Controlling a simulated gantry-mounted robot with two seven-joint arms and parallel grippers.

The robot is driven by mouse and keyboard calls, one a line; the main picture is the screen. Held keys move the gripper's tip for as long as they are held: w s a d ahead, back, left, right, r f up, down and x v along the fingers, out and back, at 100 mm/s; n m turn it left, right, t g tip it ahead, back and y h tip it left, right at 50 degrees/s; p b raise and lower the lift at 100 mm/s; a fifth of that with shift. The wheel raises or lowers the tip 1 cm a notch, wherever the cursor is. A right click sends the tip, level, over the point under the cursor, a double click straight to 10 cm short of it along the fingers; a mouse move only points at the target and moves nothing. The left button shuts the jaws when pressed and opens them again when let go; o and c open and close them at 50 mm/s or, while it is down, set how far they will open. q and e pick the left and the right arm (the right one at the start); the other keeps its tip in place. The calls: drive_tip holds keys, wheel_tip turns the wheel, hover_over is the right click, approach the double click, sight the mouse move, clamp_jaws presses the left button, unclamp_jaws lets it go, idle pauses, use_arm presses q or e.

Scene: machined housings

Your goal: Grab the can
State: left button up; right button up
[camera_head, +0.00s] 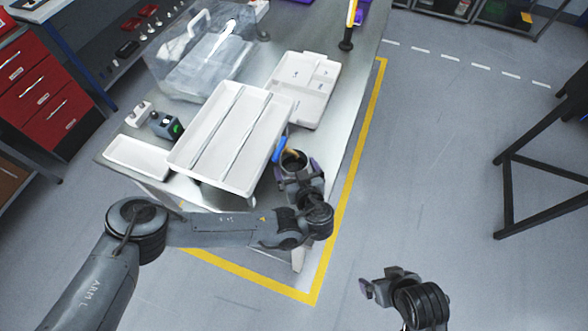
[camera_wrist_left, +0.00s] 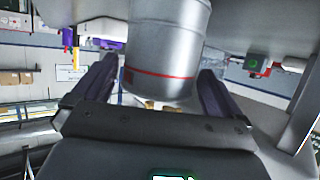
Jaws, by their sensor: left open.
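The can is a grey metal cylinder with a red line around it; it fills the upper middle of the left wrist view (camera_wrist_left: 165,45). In the head view the can (camera_head: 293,158) stands near the table's right edge, with a blue-handled item and something yellowish at its mouth. My left gripper (camera_head: 298,174) is right at the can, its fingers on either side. The left wrist view shows the open fingers (camera_wrist_left: 157,88) flanking the can with small gaps. My right gripper (camera_head: 376,287) hangs over the floor, away from the table; its jaw opening is unclear.
A white divided tray (camera_head: 183,150) lies just left of the can, and a white compartment tray (camera_head: 325,92) lies behind it. A clear bin (camera_head: 160,66), a small white tray (camera_head: 137,157) and a dark device (camera_head: 165,125) occupy the table's left side. Little table shows around the can.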

use_arm(q)
drive_tip(key=shift+x, duration=1.3)
drive_tip(key=c, duration=0.9)
drive_tip(key=shift+c, duration=0.2)
